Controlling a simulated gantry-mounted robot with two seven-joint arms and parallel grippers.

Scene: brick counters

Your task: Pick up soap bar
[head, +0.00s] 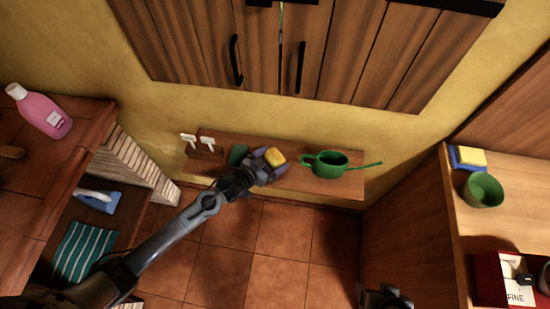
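A yellow block (275,156), which looks like the soap bar, is at the fingertips of my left gripper (268,161). It is over the low wooden shelf by the wall. The fingers are on either side of the block; whether they press on it or are just around it cannot be told. The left arm comes in from the lower left. A dark part of my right gripper (385,298) shows at the bottom edge; its fingers cannot be made out.
The right counter holds a yellow-and-blue block (469,157) and a green bowl (483,190). A pink bottle (44,112) lies on the left counter.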

